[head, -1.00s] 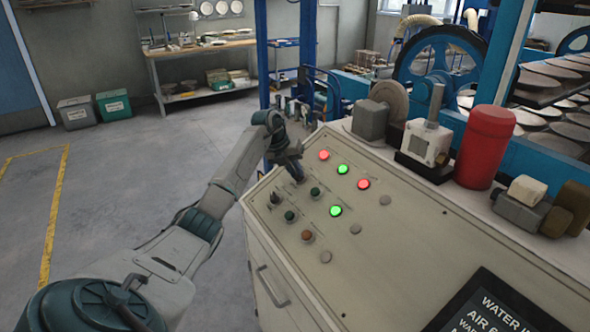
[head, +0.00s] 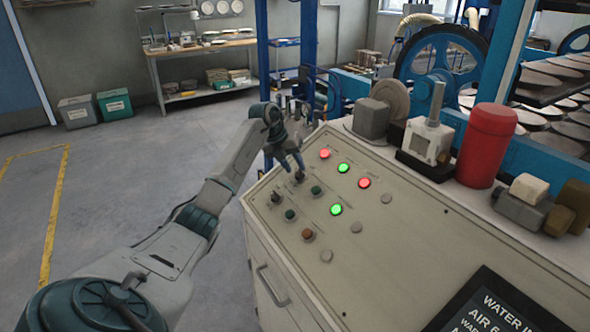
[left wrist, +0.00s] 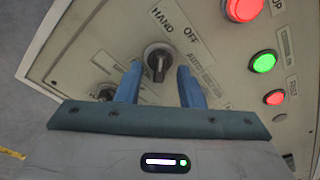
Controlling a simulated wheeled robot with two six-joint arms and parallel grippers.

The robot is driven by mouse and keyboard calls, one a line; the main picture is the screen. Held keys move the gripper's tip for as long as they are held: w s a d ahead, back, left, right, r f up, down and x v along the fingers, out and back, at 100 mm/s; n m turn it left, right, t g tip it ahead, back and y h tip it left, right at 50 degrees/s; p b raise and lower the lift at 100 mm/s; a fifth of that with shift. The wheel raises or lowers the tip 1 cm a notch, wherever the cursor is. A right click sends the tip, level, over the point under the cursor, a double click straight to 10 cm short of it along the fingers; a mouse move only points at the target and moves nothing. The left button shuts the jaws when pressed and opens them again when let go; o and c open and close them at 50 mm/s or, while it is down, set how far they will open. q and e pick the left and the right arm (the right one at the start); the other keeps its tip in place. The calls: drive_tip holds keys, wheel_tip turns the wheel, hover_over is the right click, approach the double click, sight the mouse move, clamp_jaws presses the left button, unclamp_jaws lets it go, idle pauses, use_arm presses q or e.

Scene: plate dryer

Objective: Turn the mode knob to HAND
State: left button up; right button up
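The mode knob (left wrist: 157,62) is a dark selector with a raised grip bar on the sloping cream panel. In the left wrist view, HAND is printed to its left, OFF above and AUTO to its right. The bar stands roughly upright in that view; its exact setting is hard to tell. The knob also shows in the head view (head: 299,177), just below my left fingertips. My left gripper (head: 291,162) is open. Its two blue fingers (left wrist: 160,70) appear on either side of the knob, with visible gaps. My right gripper is in neither view.
Lit red (head: 324,154) and green (head: 343,168) lamps are to the right. A red cylinder (head: 484,146) stands on the ledge behind the panel.

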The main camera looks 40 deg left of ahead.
use_arm(q)
drive_tip(key=b+v, duration=0.2)
drive_tip(key=v, duration=0.7)
drive_tip(key=shift+s, duration=0.15)
